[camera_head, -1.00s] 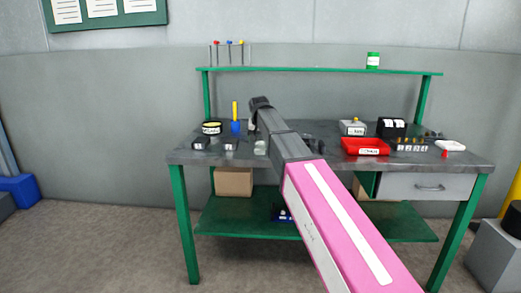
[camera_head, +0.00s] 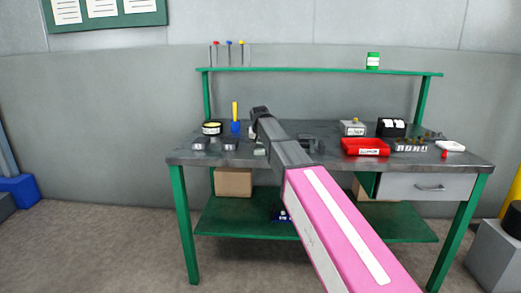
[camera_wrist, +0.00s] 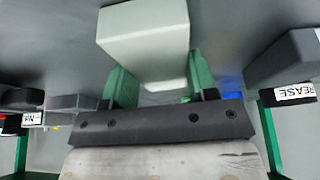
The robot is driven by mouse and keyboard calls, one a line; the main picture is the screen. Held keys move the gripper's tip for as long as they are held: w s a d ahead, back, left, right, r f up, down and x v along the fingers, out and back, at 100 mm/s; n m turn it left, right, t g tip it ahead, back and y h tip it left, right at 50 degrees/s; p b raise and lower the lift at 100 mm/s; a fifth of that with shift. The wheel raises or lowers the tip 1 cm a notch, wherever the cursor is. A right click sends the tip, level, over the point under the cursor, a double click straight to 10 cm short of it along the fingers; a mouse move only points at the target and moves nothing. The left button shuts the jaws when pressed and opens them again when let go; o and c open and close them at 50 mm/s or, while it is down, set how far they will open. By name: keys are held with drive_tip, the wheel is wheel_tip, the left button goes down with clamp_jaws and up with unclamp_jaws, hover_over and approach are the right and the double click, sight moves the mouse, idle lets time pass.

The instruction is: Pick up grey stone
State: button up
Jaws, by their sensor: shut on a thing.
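A pale grey, smooth-faced block, the grey stone (camera_wrist: 145,38), fills the top middle of the wrist view. My gripper (camera_wrist: 159,76) has its green fingers on either side of it and is shut on it. I cannot tell whether the stone is clear of the tabletop.
A dark label block (camera_wrist: 290,60) stands right in the wrist view. A green shelf (camera_head: 320,71) spans the back.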

sight(259, 145)
drive_tip(key=shift+r, duration=0.5)
drive_tip(key=r, duration=0.3)
drive_tip(key=shift+s+a+r, duration=0.35)
drive_tip(key=shift+s, duration=0.05)
drive_tip(key=s+a+r, duration=0.6)
drive_tip(key=s+a, duration=0.1)
drive_tip(key=s, duration=0.1)
drive_tip(key=shift+r, duration=0.15)
drive_tip(key=o, duration=0.3)
drive_tip(key=shift+w, duration=0.15)
